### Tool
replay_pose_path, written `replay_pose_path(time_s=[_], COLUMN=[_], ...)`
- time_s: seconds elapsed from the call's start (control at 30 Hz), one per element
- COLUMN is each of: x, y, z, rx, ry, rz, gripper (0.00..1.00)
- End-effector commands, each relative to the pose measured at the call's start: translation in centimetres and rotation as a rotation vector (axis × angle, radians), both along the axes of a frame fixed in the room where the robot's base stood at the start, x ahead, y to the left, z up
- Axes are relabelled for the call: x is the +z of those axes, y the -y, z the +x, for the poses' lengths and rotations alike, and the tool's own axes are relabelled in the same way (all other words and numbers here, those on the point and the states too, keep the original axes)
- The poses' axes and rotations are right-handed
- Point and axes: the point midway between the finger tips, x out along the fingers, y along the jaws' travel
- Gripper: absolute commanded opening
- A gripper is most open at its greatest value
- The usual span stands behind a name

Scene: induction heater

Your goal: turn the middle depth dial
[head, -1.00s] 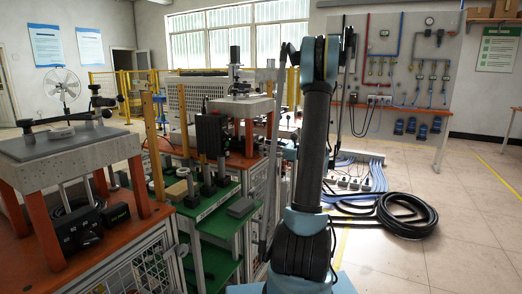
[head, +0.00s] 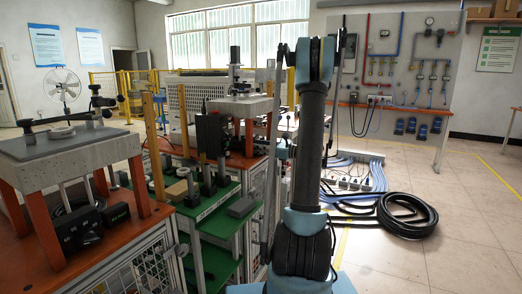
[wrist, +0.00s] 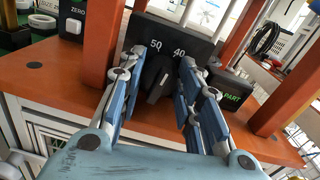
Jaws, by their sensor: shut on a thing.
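The depth dial (wrist: 157,77) is a black knob on the front of a dark box (wrist: 174,36) marked 50 and 40, seen in the wrist view. My gripper (wrist: 163,60) has its blue-grey fingers on the left and right of the knob, closed on it. The fingers partly cover the knob's sides and the box face. In the head view my arm stands upright at the centre, and the gripper and this dial cannot be made out.
In the wrist view, a box marked PART (wrist: 231,92) is close on the right and a box marked ZERO (wrist: 72,22) on the left. Orange posts (wrist: 102,40) flank the dial box above an orange tabletop (wrist: 50,75). Black hose (head: 407,215) coils on the floor.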

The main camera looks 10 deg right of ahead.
Motion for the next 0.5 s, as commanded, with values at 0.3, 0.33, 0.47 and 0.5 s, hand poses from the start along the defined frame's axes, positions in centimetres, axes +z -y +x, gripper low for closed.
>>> replay_pose_path(time_s=[0.3, 0.33, 0.47, 0.5], x=[0.00, -0.01, -0.01, -0.01], y=[0.00, 0.00, 0.01, 0.01], z=[-0.06, -0.07, -0.08, -0.08], rx=[0.001, 0.001, 0.000, 0.000], ry=[0.090, 0.098, 0.107, 0.107], rz=[-0.066, -0.071, -0.079, -0.078], gripper=[0.08, 0.08, 0.08, 0.08])
